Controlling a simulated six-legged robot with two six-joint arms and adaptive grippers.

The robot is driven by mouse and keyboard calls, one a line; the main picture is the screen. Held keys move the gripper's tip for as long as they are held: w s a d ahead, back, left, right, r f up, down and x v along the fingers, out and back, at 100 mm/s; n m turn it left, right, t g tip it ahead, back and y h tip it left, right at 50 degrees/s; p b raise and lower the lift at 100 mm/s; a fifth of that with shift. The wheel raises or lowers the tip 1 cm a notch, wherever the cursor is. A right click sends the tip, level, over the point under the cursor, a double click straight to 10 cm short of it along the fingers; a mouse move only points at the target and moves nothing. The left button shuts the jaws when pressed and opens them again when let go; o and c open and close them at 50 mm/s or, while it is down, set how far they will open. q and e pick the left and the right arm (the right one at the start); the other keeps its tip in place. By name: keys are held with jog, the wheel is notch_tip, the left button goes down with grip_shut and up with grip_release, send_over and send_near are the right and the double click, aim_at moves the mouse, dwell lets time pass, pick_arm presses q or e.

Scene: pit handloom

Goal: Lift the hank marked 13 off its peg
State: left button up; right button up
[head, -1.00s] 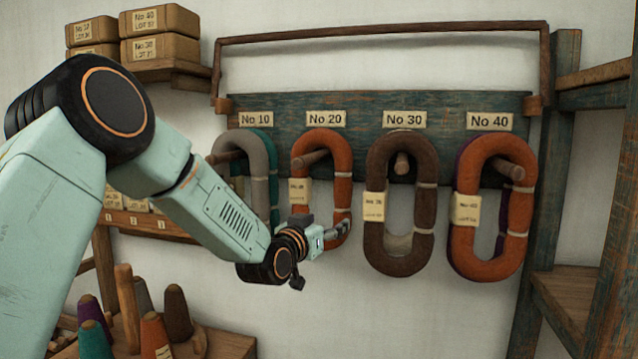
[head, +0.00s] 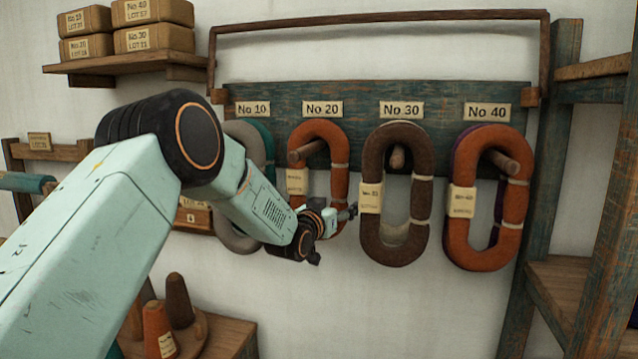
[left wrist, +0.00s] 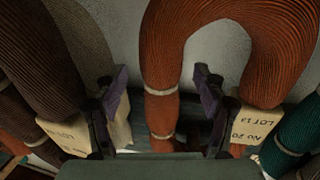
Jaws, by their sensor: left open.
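The hank marked 13 is the orange hank (head: 340,180) on the peg under the No 20 plate. Its tag (left wrist: 255,125) reads No 20, LOT 13 in the left wrist view, upside down. My left gripper (head: 348,212) is open at the hank's lower right strand. In the left wrist view its fingers (left wrist: 161,75) show on either side of this banded strand; I cannot tell how deep the strand sits between them. My left forearm hides the hank's lower part in the head view. The peg (head: 300,153) still carries the hank. My right gripper is out of view.
The brown hank (head: 372,215) under No 30 hangs close right of my left gripper. Another orange hank (head: 515,205) hangs under No 40, and a grey hank (head: 233,238) under No 10, partly behind my arm. Cones (head: 178,300) stand below left. A wooden frame (head: 552,180) stands right.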

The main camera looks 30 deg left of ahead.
pick_arm(q)
jog(key=shift+d, duration=0.2)
jog(key=shift+r, duration=0.1)
jog(key=shift+c, duration=0.4)
jog(key=shift+s+a, duration=0.25)
jog(key=shift+a, duration=0.2)
jog(key=c, duration=0.5)
jog(key=shift+w, duration=0.15)
jog(key=shift+c, duration=1.3)
jog(key=shift+d, duration=0.35)
jog(key=c, duration=0.3)
jog(key=shift+c, duration=0.7)
jog(key=shift+a, duration=0.2)
jog(key=shift+c, duration=0.4)
